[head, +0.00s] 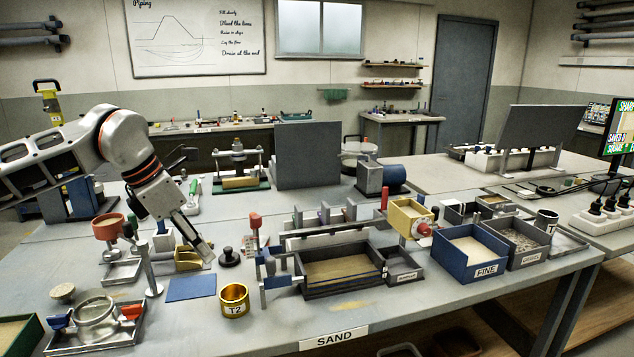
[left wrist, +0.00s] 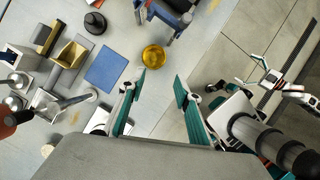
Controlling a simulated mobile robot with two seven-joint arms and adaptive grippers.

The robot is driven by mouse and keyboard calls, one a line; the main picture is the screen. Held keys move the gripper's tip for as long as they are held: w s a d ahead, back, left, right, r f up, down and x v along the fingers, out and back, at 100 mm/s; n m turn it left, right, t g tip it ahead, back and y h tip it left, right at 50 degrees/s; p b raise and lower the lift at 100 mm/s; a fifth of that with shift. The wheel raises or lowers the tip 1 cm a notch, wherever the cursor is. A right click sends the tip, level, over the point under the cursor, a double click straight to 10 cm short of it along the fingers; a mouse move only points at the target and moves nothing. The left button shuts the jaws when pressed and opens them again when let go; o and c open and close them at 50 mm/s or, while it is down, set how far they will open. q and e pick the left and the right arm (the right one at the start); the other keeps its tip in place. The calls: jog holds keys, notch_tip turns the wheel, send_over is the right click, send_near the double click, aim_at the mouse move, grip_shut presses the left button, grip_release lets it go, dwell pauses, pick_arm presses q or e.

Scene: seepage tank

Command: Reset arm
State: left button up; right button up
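My left arm reaches in from the left in the head view. Its gripper (head: 200,246) points down and to the right over the bench, near the blue plate (head: 191,287) and the black knobbed weight (head: 229,257). In the left wrist view the two teal fingers of my left gripper (left wrist: 159,88) stand well apart with nothing between them. The gold cup T2 (head: 234,300) is on the bench, and shows just beyond the fingers in the left wrist view (left wrist: 154,57). My right gripper is not in the head view.
The sand tank (head: 343,279) stands mid-bench, with the blue FINE bin (head: 473,273) to its right. A red funnel (head: 108,227) on a stand and a tray with a glass dish (head: 97,310) are at the left. Bare bench shows around the front edge.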

pick_arm(q)
jog(key=s+d+f+n+h, duration=0.25)
jog(key=s+d+h, duration=0.25)
jog(key=d, duration=0.5)
jog(key=s+d+f+n+h+p, duration=0.1)
jog(key=s+d+f+n+h, duration=0.1)
jog(key=s+d+n+h, duration=0.5)
jog(key=s+d+f+h, duration=0.2)
jog(key=d+h, duration=0.2)
jog(key=d, duration=0.8)
jog(key=w+a+f+n+t+y+p, duration=0.1)
jog(key=a+f+n+t+y, duration=0.55)
jog(key=n, duration=0.55)
jog(key=w+a+f+n+t+y, duration=0.1)
jog(key=a+f+n+t+y, duration=0.2)
jog(key=a+f+n+t, duration=0.6)
jog(key=s+a+f+n+g+y, duration=0.3)
jog(key=s+a+f+n+g, duration=0.1)
jog(key=s+f, duration=0.5)
jog(key=s+a+f+n+g+y, duration=0.3)
jog(key=s+a+f+n, duration=0.3)
jog(key=s+f, duration=0.3)
notch_tip(320, 180, down, 4)
jog(key=shift+a+f+n+g+y, duration=0.15)
jog(key=shift+n+g+y, duration=0.2)
jog(key=shift+n+y, duration=0.4)
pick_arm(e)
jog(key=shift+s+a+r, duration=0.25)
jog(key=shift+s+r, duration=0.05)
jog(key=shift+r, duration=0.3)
